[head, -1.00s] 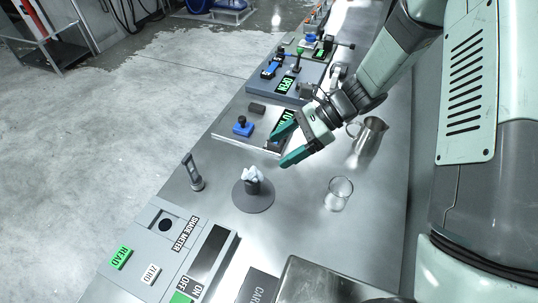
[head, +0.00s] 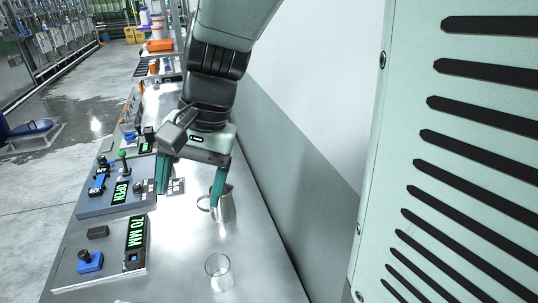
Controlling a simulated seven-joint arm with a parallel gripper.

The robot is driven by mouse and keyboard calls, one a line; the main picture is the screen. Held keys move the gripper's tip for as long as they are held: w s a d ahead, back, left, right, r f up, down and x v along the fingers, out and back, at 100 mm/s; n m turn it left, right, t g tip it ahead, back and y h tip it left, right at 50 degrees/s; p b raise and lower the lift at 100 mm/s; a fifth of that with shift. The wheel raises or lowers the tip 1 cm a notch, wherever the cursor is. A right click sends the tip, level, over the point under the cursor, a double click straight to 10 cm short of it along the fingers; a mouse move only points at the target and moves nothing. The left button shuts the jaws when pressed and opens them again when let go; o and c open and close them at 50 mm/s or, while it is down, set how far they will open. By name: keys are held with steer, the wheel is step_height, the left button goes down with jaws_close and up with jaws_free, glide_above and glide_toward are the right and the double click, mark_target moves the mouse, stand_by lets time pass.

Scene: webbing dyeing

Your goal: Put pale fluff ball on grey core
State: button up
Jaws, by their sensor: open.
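My gripper (head: 190,198) is open and empty. Its two green fingers point down over the metal table, one by the metal jug (head: 227,209) and one by the grey panel. The pale fluff ball and the grey core cannot be made out in the current head view. A tiny pale patch at the bottom edge is too cut off to identify.
A clear glass beaker (head: 219,272) stands in front of the jug. A panel with a blue knob (head: 88,262) and a green "TO MM" display (head: 135,240) is at the lower left. An "OPEN" panel (head: 121,193) lies beyond it. A wall borders the table's right side.

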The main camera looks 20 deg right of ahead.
steer(key=s+d+r+n+t+h, duration=0.3)
steer(key=s+d+r+t, duration=0.3)
steer(key=s+d+r, duration=0.2)
steer(key=s+d+n, duration=0.1)
steer(key=s+d, duration=0.1)
steer(key=shift+d+r+h, duration=0.15)
steer(key=shift+d+h, duration=0.15)
steer(key=shift+h, duration=0.1)
